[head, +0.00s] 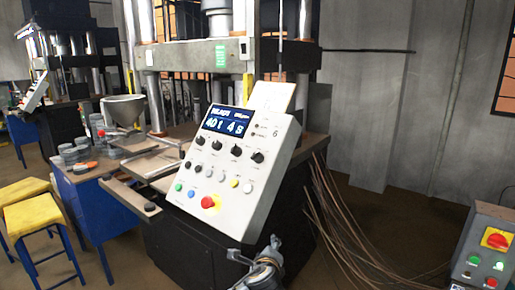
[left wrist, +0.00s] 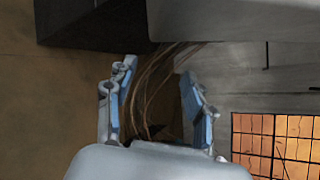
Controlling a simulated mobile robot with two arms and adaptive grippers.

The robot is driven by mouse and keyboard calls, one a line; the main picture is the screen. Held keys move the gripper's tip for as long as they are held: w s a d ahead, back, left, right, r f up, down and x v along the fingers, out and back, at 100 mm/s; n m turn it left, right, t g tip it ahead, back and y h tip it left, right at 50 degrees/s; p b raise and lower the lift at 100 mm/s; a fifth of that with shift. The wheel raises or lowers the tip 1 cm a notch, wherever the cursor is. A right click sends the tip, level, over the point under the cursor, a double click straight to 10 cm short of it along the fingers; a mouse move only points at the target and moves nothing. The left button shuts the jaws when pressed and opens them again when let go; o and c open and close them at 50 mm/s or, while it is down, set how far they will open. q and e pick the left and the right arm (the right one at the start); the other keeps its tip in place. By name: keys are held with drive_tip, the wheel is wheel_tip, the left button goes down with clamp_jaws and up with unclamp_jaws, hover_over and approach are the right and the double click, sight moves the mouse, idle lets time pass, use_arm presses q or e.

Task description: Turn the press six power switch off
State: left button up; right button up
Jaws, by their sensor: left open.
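The press control panel (head: 228,165) is a tilted grey box marked 6, with a lit display (head: 226,122), several black knobs, coloured buttons and a red mushroom button (head: 210,202). A separate grey box (head: 470,243) at the lower right carries a red rotary switch (head: 496,239) on a yellow plate, above green and red buttons. Which control is the power switch is not readable. My left gripper (head: 257,254) is below the panel, apart from the switch box. In the left wrist view it (left wrist: 158,72) is open and empty, with cables beyond its fingers. My right gripper is not in view.
Brown cables (head: 340,225) run down and across the floor between the press and the switch box. A blue bench (head: 90,205) with stacked grey discs (head: 75,154) and a yellow stool (head: 35,218) stand at the left. A grey wall (head: 375,110) is behind.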

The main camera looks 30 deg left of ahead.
sight(257, 157)
use_arm(q)
drive_tip(key=s+r+m+t+y+p, duration=0.1)
drive_tip(key=s+r+m+t+y, duration=0.15)
drive_tip(key=r, duration=0.95)
drive_tip(key=s+r+m+t+y+p, duration=0.1)
drive_tip(key=s+r, duration=0.2)
drive_tip(key=r, duration=0.9)
drive_tip(key=p+x, duration=0.3)
drive_tip(key=x, duration=1)
drive_tip(key=shift+p, duration=0.35)
drive_tip(key=shift+w+a+f, duration=0.1)
drive_tip(key=shift+w+a, duration=0.15)
drive_tip(key=shift+w, duration=0.25)
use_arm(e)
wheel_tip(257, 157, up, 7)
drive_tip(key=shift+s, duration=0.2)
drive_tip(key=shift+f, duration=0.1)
